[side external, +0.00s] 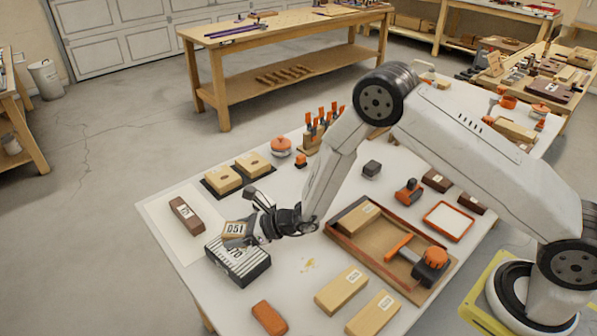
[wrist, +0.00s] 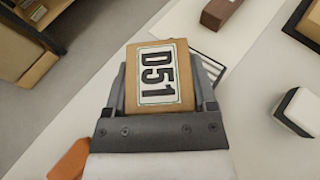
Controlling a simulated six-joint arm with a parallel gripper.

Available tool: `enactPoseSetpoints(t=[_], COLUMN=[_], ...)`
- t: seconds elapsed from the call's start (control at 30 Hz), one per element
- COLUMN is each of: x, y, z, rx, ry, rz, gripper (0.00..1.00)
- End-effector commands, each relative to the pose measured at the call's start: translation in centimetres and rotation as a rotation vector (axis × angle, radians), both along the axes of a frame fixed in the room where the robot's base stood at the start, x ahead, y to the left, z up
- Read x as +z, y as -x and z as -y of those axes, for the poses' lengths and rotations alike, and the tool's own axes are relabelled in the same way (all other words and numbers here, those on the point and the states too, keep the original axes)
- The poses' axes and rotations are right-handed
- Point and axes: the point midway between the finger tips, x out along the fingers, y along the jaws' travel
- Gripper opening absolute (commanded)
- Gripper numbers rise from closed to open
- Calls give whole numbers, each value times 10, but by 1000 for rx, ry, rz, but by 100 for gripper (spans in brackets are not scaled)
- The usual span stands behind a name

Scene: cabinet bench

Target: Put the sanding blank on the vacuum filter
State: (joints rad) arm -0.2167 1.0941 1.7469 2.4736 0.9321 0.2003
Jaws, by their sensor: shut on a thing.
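The sanding blank, a tan block with a white label reading D51 (side external: 236,229), is held in my gripper (side external: 246,238). In the wrist view the blank (wrist: 160,76) stands between the two fingers, label facing the camera. The vacuum filter, which I take to be the black box with a white striped top marked 70 (side external: 240,262), lies on the bench. The blank shows over its rear part in the side view; I cannot tell whether they touch. In the wrist view the blank and fingers hide most of the filter, and only some stripes (wrist: 210,68) show.
A brown labelled block (side external: 186,216) lies on a white sheet beyond the filter. Two tan blocks (side external: 238,172) sit on dark bases behind. An orange block (side external: 269,318) lies near the front edge. A wooden tray (side external: 345,245) stands to the right, with two tan blocks (side external: 358,301) before it.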

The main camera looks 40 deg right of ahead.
Motion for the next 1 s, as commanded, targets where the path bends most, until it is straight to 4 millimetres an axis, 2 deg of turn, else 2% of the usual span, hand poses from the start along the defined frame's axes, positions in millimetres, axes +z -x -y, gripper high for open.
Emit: enactPoseSetpoints(t=[0.47,0.8,1.0], x=[-11,-40,-44], y=[-8,-10,-11], z=[-3,-4,-4], rx=[1,1,1], ry=[0,0,0], rz=[1,-2,1], gripper=[12,12,12])
